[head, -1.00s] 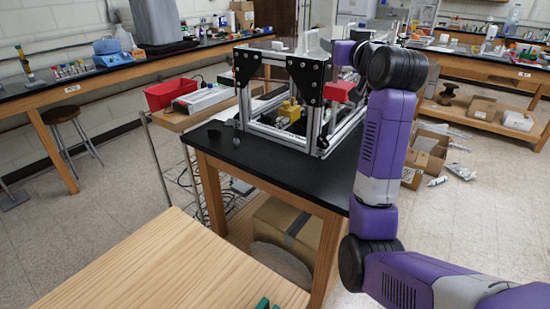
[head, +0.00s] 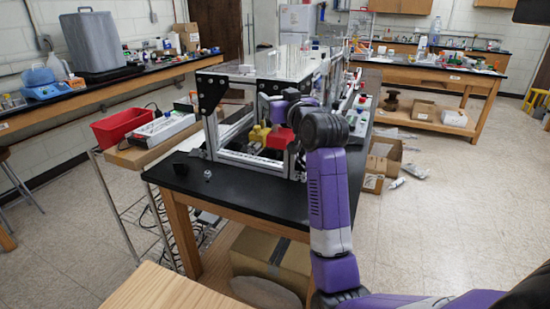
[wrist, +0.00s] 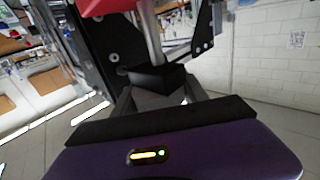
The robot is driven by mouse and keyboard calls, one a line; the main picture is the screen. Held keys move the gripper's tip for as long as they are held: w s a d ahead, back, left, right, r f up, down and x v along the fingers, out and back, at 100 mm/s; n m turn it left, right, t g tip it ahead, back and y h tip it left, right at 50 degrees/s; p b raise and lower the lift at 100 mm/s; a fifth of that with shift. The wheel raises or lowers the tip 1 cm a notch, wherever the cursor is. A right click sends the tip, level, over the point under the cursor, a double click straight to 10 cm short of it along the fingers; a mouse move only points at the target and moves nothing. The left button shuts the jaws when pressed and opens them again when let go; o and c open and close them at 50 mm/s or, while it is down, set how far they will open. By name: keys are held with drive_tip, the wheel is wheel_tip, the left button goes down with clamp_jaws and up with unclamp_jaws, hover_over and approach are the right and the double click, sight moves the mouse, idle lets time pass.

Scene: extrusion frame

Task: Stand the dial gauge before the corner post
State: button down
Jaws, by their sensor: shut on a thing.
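The dial gauge shows in the head view as a red block (head: 280,138) below my purple hand. In the wrist view its red part (wrist: 105,6) is at the top edge, with a grey rod (wrist: 151,38) running down to the jaws. My gripper (wrist: 152,92) is shut on the gauge by that rod. The dial face cannot be made out. The gauge is in front of the extrusion frame (head: 240,157), near its right front upright (head: 298,163), and overlaps it in the picture. I cannot tell whether its base touches the black bench top (head: 240,190).
A black cube (head: 181,169) and a small metal knob (head: 208,175) lie on the bench's left front. A yellow part (head: 258,134) is inside the frame. Black corner plates (head: 211,91) top the uprights. A red bin (head: 124,127) stands on a cart at left.

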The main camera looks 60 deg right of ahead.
wheel_tip(320, 180, down, 18)
idle(0.6)
drive_tip(key=shift+b, duration=0.35)
drive_tip(key=c, duration=0.6)
unclamp_jaws()
drive_tip(key=shift+f, duration=0.15)
drive_tip(key=v, duration=1.2)
drive_tip(key=shift+s+b, duration=0.1)
drive_tip(key=shift+b, duration=0.3)
